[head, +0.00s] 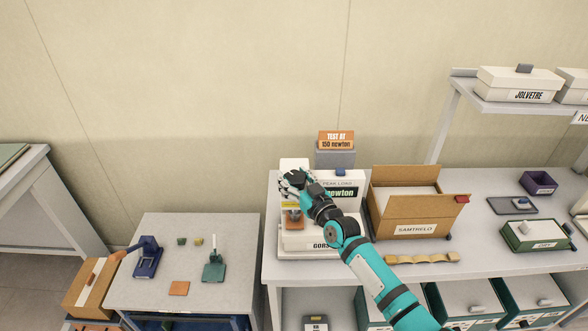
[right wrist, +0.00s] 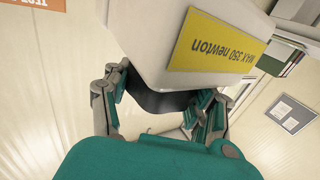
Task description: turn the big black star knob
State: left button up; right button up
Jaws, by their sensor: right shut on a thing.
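My right gripper (head: 290,184) reaches over the white testing machine (head: 322,238) on the right-hand table. In the right wrist view its fingers (right wrist: 163,98) are shut around a dark black part, the star knob (right wrist: 160,102), beside the machine's white head (right wrist: 165,35). A yellow label reading "MAX 350 newton" (right wrist: 217,44) is on that head. In the head view the knob is hidden by the gripper. The machine's display (head: 343,193) is partly covered by my right arm; "newton" is readable. My left gripper is not in view.
An orange sign (head: 336,140) behind the machine reads "TEST AT 150 newton". An open cardboard box (head: 414,231) stands close right of my arm. A lower table (head: 215,290) on the left holds small tools. A shelf (head: 530,106) with boxes is at the right.

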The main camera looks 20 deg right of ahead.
dwell(0.3)
jog(key=o, duration=1.2)
jog(key=shift+c, duration=0.2)
jog(key=shift+s, duration=0.15)
jog(key=v, duration=1.1)
jog(key=shift+s, duration=0.4)
jog(key=shift+d, duration=0.15)
